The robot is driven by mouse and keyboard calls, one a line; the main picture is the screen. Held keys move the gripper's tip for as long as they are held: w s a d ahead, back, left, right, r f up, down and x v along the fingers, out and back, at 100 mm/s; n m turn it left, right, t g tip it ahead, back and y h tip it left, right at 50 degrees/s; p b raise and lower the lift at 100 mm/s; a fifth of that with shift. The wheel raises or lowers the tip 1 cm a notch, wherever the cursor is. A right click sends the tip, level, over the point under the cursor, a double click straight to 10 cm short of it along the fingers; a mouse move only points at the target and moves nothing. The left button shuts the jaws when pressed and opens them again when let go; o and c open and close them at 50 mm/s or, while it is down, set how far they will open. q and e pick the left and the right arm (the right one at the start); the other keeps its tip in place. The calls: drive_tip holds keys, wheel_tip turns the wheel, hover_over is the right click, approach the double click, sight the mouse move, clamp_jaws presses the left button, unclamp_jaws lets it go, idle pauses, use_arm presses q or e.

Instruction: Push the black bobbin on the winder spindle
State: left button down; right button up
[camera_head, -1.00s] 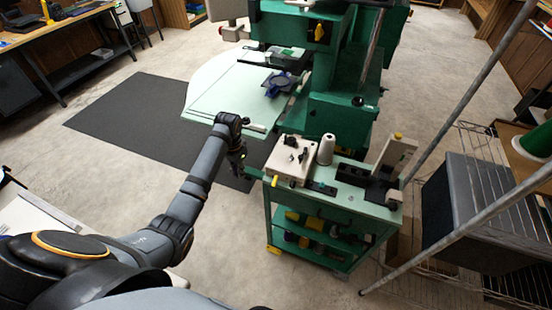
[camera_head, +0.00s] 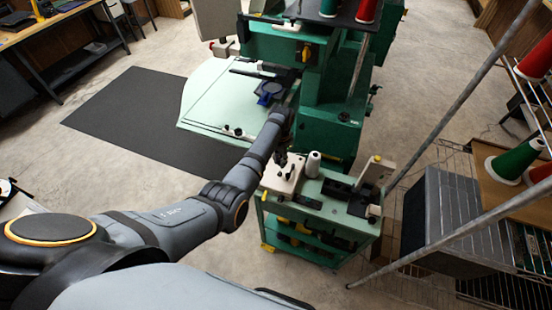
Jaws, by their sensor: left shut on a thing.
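The cream winder (camera_head: 279,180) sits on the left end of the green cart's top, with small dark parts on its upper face. My left arm reaches in from the left, and my left gripper (camera_head: 281,160) points down just over the winder's back edge. It is shut on a small dark thing that fits the black bobbin, but the bobbin's outline is too small and dark to make out. I cannot tell whether it touches the spindle. My right gripper is out of view.
A cream and black upright device (camera_head: 374,175) is on the cart's right end. The green machine (camera_head: 325,126) stands behind. A slanting metal pole (camera_head: 440,110) and shelving are at right.

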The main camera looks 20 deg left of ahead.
sight(280, 173)
use_arm(q)
drive_tip(key=shift+f, duration=0.3)
drive_tip(key=shift+f+b, duration=0.3)
drive_tip(key=shift+b, duration=0.25)
wheel_tip(280, 173, down, 4)
drive_tip(key=b, duration=0.4)
drive_tip(key=shift+w+r, duration=0.1)
drive_tip(key=shift+r, duration=0.15)
drive_tip(key=shift+f, duration=0.5)
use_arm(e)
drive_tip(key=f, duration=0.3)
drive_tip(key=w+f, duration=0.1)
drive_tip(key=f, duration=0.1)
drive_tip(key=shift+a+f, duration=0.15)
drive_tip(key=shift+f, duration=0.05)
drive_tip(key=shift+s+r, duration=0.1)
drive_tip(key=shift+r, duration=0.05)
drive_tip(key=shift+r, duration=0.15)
